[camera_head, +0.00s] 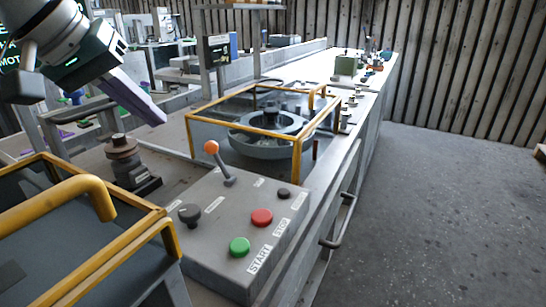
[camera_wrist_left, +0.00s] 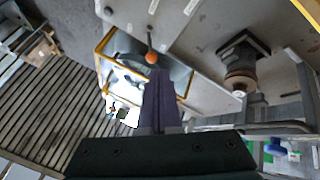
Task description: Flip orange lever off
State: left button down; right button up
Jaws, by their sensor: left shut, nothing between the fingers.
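The orange lever (camera_head: 211,147) stands on the grey control box (camera_head: 205,200) in the head view, its ball on top of a grey stalk that tilts up and to the left. In the left wrist view the orange ball (camera_wrist_left: 152,57) shows just beyond the fingertips. My left gripper (camera_head: 160,118) comes in from the upper left, with its purple fingers shut and empty. It is above and to the left of the lever and looks apart from it. It also shows in the left wrist view (camera_wrist_left: 160,84). My right gripper is not in view.
The box also has a green START button (camera_head: 240,247), a red STOP button (camera_head: 262,217) and a black knob (camera_head: 190,214). A yellow-framed guard (camera_head: 262,131) stands behind it, and another yellow-railed guard (camera_head: 75,195) stands front left. A brown-topped post (camera_head: 122,150) is left of the lever.

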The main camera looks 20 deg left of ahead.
pick_arm(q)
jog(key=shift+w+a+f+n+b, duration=0.15)
jog(key=shift+w+a+n+b, duration=0.15)
jog(key=shift+a+n+b, duration=0.15)
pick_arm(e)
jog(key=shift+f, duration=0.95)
pick_arm(q)
jog(key=b, duration=0.1)
send_near(220, 162)
jog(key=w+a+f, duration=0.1)
jog(key=f, duration=0.1)
jog(key=w+a+f, duration=0.2)
jog(key=shift+a, duration=0.1)
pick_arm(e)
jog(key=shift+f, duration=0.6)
pick_arm(q)
jog(key=shift+s, duration=0.1)
